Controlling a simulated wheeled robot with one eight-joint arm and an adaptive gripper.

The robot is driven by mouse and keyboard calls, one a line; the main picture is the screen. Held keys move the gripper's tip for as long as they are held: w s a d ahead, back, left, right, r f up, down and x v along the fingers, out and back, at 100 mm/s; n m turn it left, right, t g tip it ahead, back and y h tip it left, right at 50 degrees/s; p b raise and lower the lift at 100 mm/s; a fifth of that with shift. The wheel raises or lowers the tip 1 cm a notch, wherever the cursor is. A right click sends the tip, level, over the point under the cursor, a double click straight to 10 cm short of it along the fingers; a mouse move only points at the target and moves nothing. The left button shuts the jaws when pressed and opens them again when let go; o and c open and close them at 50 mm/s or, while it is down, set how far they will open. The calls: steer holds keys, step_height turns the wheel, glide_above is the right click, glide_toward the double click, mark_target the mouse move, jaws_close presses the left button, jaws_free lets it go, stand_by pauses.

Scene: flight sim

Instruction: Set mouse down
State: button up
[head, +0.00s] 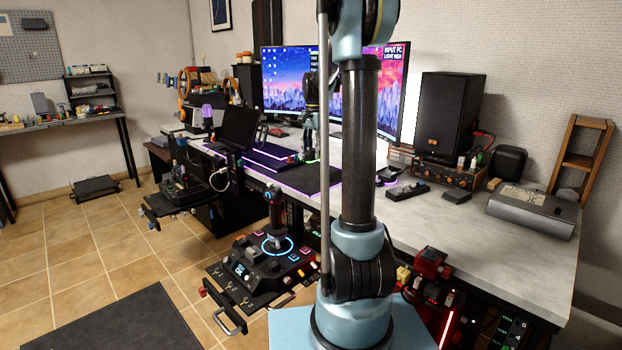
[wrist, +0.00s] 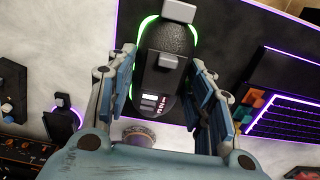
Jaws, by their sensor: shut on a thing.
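The mouse (wrist: 168,45) is black and rounded, with green glowing edges, grey buttons and a small label panel. In the wrist view my gripper (wrist: 162,68) has one finger on each side of it and is shut on it. The mouse shows over the black desk mat (wrist: 222,45), near its purple-lit edge. Whether it touches the mat or hangs just above cannot be told. In the head view my gripper (head: 308,138) is over the desk, partly hidden behind my arm, with a small green glow beneath it.
A keyboard (wrist: 285,95) with purple edge light lies to the right in the wrist view. The white desk (head: 440,215) holds monitors (head: 288,75), a speaker (head: 447,115), a grey box device (head: 532,210) and a small black button strip (head: 407,191). Bare desk shows at the front right.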

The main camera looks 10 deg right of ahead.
mark_target(312, 182)
steer(key=shift+w+a, duration=0.1)
steer(key=shift+a, duration=0.25)
steer(key=shift+f, duration=0.45)
step_height(312, 182, down, 9)
steer(key=shift+f, duration=0.1)
steer(key=o, duration=1.2)
